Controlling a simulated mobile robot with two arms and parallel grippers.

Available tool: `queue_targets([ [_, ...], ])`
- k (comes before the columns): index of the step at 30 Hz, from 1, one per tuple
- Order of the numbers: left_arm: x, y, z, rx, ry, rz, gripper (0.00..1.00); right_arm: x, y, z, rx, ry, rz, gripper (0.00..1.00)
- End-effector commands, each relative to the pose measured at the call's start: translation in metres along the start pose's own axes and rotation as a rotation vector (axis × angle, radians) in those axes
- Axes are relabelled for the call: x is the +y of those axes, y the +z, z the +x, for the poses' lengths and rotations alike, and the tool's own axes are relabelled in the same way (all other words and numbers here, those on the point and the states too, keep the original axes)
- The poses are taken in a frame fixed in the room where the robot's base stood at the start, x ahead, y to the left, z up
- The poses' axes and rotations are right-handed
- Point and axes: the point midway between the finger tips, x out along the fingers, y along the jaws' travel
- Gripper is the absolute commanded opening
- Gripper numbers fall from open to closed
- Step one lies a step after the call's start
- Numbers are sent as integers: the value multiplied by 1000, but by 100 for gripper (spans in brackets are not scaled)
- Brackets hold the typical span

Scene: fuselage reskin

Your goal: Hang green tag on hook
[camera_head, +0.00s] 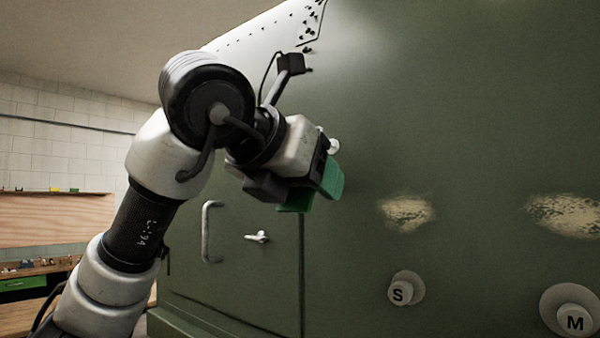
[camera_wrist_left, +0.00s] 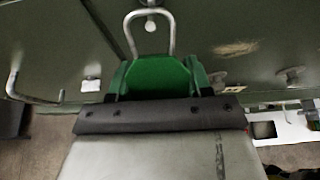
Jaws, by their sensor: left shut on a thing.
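My left gripper (camera_head: 316,190) is shut on the green tag, high in front of the green fuselage panel (camera_head: 440,110). In the left wrist view the green tag (camera_wrist_left: 157,76) sits between the left gripper's fingers, with its pale wire loop (camera_wrist_left: 169,38) pointing up. The small round-ended hook (camera_wrist_left: 150,25) shows inside the loop's outline. I cannot tell whether the loop is around the hook or only in line with it. In the head view a white round end (camera_head: 333,146) shows just beyond the gripper, and the tag is hard to tell from the green fingers.
A door with a curved handle (camera_head: 207,232) and a small latch (camera_head: 258,237) is below the gripper. Knobs marked S (camera_head: 399,293) and M (camera_head: 574,322) stick out at lower right. A workbench (camera_head: 35,270) stands at far left.

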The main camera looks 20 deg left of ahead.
Motion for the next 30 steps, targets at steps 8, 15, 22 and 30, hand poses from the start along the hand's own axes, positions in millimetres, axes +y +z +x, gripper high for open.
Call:
queue_targets([
  [8,0,0,16,0,1,0,24,0,-1,-1,1,1,0,31],
  [15,0,-3,23,0,1,0,24,1,-3,4,4,1,0,31],
  [22,0,-3,24,-1,0,0,24,1,-4,4,5,1,-1,31],
  [30,0,-2,24,-1,0,0,24,1,-4,4,6,1,-1,31],
])
